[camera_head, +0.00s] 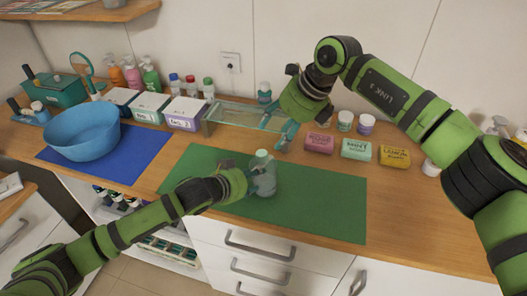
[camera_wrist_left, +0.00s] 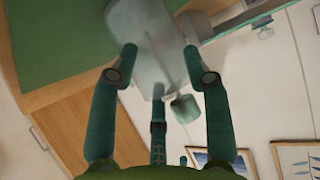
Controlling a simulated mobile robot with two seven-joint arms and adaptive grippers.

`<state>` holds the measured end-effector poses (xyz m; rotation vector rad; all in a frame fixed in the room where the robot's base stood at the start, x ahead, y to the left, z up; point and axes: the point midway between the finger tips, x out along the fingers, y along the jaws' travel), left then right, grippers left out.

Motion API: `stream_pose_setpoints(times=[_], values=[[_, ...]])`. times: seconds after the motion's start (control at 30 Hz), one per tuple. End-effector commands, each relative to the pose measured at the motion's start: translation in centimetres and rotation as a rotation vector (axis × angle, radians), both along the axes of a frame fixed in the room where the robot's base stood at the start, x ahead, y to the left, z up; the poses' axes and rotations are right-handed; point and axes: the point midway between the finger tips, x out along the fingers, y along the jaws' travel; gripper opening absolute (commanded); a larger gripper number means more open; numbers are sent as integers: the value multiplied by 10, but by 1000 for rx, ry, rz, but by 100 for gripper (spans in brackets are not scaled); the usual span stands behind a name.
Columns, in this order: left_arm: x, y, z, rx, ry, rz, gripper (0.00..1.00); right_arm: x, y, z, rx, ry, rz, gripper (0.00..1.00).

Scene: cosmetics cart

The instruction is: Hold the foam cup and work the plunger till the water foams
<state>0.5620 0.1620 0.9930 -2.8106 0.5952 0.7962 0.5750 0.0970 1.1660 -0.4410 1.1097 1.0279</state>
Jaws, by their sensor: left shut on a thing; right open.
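The foam cup (camera_head: 264,178) is a clear, greyish cup standing upright over the green mat in the head view. Its pale plunger top (camera_head: 262,155) sticks up above the rim. My left gripper (camera_head: 251,181) is shut on the cup from the left side. I cannot make out water or foam.
A glass shelf (camera_head: 235,115) stands behind the mat (camera_head: 325,205). Pink, mint and yellow soap boxes (camera_head: 356,149) and small jars (camera_head: 345,121) stand right. White bins (camera_head: 150,107) and a blue bowl (camera_head: 80,133) stand left. The mat's right half is clear.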

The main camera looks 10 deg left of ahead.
Motion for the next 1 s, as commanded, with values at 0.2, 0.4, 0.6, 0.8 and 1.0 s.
stream_pose_setpoints(times=[0.2, 0.4, 0.6, 0.8, 1.0], values=[[-2, -1, -5, 0, 12, 0, 0, 5, -2, 7, -117, -162, 220, 54], [-2, -1, -5, 0, 12, 0, 0, 7, 2, -5, -137, -185, 262, 54], [-2, -1, -5, 0, 12, 0, 0, 11, 17, -41, -136, -181, 260, 54], [-2, -1, -5, -1, 12, 1, 0, 17, 32, -79, -135, -181, 257, 54], [-2, -1, -5, 0, 12, 0, 0, 21, 39, -97, -134, -184, 258, 54]])
